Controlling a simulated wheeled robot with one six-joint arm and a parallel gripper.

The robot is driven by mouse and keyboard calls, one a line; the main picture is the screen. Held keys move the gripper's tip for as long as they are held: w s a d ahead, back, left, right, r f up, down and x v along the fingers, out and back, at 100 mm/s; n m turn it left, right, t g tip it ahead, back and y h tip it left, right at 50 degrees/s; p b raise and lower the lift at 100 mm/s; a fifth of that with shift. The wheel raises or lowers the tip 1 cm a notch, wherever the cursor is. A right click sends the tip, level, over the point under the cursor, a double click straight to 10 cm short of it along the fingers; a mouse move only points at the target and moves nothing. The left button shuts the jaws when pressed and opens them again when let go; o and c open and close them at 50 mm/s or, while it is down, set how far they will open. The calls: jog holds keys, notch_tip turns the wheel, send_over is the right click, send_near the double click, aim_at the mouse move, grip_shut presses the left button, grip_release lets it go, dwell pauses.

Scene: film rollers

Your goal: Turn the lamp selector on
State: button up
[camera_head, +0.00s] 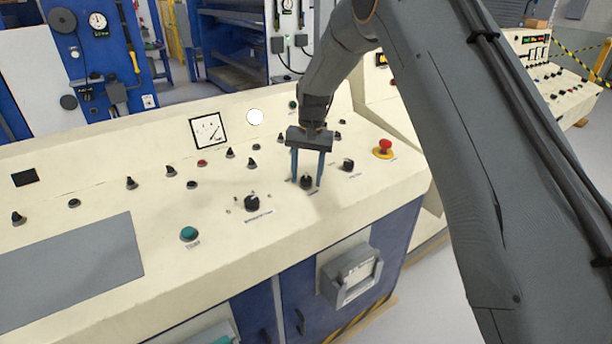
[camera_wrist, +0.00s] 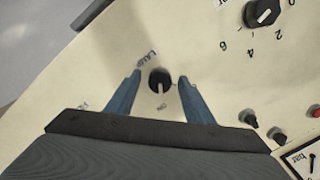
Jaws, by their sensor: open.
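The lamp selector is a small round black knob (camera_head: 306,183) on the cream console, between my gripper's fingertips. In the wrist view the knob (camera_wrist: 160,84) shows a pale pointer line and a printed label beside it that seems to read "LAMP". My gripper (camera_head: 307,179) points down at the console with its two blue fingers apart. In the wrist view the gripper (camera_wrist: 159,78) has one finger on each side of the knob, with a gap visible on both sides. I cannot tell whether the fingertips touch the panel.
A red mushroom button (camera_head: 385,147) and a black knob (camera_head: 347,165) stand to the right. A larger black knob (camera_head: 252,203) and a green button (camera_head: 189,234) are to the left. A square gauge (camera_head: 208,131) and several small switches lie behind.

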aim_at(308, 178)
jog(key=shift+d+r+b, duration=0.15)
jog(key=shift+r+b, duration=0.45)
jog(key=shift+r, duration=1.35)
jog(key=shift+d+r+b, duration=0.1)
jog(key=shift+r+b, duration=0.45)
jog(key=shift+r, duration=1.4)
